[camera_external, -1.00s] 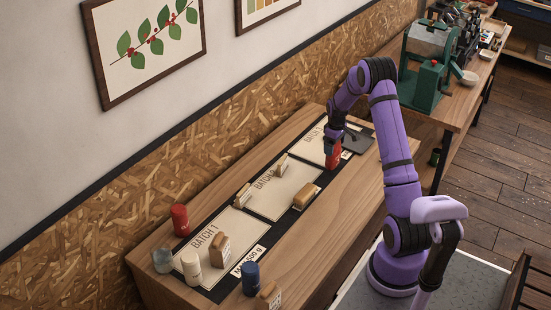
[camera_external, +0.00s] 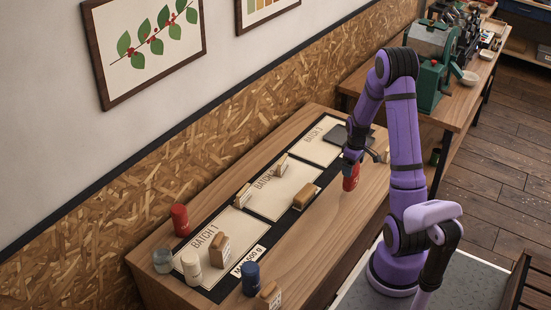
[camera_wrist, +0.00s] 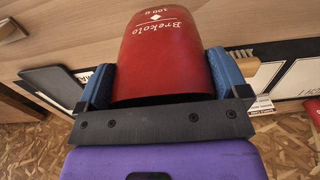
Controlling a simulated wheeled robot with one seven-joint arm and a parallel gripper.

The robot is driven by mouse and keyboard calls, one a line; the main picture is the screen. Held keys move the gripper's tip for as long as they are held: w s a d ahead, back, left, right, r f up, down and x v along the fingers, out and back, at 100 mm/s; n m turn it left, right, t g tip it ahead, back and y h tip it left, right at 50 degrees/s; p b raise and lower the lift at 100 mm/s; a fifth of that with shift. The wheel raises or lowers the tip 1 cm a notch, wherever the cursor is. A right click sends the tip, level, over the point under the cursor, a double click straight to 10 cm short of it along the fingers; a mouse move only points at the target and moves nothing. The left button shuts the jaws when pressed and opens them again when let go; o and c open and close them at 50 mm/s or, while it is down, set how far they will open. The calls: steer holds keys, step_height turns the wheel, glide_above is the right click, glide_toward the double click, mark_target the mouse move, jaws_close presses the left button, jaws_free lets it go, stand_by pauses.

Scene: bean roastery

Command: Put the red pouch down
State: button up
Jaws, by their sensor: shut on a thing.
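The red pouch (camera_external: 351,179) is in my gripper (camera_external: 352,165), over the bare wood between the mats and the table's front edge. I cannot tell whether its bottom touches the wood. In the wrist view, the pouch (camera_wrist: 165,52) shows white print reading "Brekolo 100 g". The blue-padded fingers of my gripper (camera_wrist: 165,82) are shut on its two sides. The BATCH 3 mat (camera_external: 318,146) lies to the left of the pouch and has no pouch on it.
The BATCH 2 mat (camera_external: 290,198) and BATCH 1 mat (camera_external: 213,270) run toward the near end. A red canister (camera_external: 180,220), a cream one (camera_external: 191,267) and a blue one (camera_external: 251,279) stand near BATCH 1. A dark plate (camera_external: 339,133) lies behind.

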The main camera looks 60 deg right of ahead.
step_height(320, 180, up, 9)
steer(key=shift+f, duration=0.15)
steer(key=w+a+n, duration=0.5)
steer(key=w+a, duration=0.1)
steer(key=a, duration=0.4)
steer(key=w+a+n, duration=0.5)
steer(key=w+a, duration=0.1)
steer(key=a, duration=0.4)
steer(key=a+n, duration=0.8)
steer(key=a, duration=1.1)
step_height(320, 180, down, 13)
steer(key=shift+w+d+f, duration=0.15)
steer(key=shift+w+f, duration=0.05)
steer(key=shift+w, duration=0.25)
steer(key=shift+f, duration=0.1)
steer(key=o, duration=0.8)
steer(key=shift+c, duration=0.2)
